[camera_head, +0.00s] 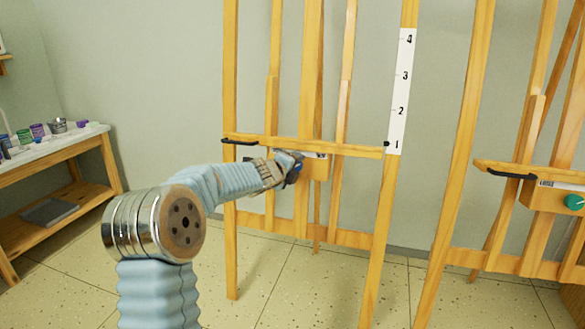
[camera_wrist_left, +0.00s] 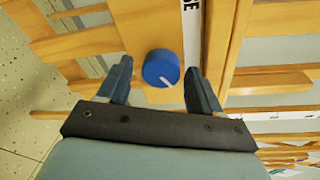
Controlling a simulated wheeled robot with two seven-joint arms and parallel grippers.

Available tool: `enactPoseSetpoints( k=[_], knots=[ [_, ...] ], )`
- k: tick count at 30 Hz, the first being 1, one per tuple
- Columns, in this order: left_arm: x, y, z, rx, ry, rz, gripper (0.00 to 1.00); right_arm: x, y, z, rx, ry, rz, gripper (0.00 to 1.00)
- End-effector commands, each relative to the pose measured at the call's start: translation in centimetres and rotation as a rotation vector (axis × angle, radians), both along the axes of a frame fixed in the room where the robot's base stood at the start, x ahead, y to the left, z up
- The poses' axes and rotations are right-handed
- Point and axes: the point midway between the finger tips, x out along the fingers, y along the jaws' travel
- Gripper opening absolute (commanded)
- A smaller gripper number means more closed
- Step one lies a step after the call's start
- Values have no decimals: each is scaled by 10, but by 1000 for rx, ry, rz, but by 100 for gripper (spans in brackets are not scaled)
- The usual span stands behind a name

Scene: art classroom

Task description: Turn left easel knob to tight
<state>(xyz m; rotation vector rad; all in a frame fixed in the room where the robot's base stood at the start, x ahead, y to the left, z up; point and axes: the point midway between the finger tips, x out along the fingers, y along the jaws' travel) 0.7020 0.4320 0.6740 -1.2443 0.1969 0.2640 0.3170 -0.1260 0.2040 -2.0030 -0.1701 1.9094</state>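The left easel (camera_head: 306,80) is a wooden frame with a crossbar. Its round blue knob (camera_wrist_left: 161,68) has a white pointer line and sits on a wooden block (camera_head: 318,168) below the crossbar. A white label (camera_wrist_left: 191,17) beside it shows the letters "SE"; the rest is cut off. My left gripper (camera_head: 290,167) is at the knob. In the left wrist view its two fingers stand apart on either side of the knob, with visible gaps, so it is open. In the head view the gripper largely hides the knob. My right gripper is not in view.
A second easel (camera_head: 470,130) with a green knob (camera_head: 573,202) stands at the right. A number scale (camera_head: 401,90) is on the left easel's right post. A wooden side table (camera_head: 85,147) with paint jars stands at the far left. Tiled floor is clear between.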

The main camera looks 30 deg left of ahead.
Motion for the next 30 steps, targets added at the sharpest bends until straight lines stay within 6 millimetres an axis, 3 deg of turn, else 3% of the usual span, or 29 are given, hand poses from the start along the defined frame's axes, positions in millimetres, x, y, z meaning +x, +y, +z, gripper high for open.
enactPoseSetpoints(
  k=[9, 13, 24, 30],
  knots=[
    [-1, 1, 2, 1, -3, 2, 69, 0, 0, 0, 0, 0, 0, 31],
    [-13, 0, 5, 0, -4, 3, 69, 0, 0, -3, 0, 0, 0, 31],
    [-96, -8, 32, 0, -4, 2, 69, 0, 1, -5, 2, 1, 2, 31],
    [-124, -11, 40, 0, -2, 2, 69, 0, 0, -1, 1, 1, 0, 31]
  ],
)
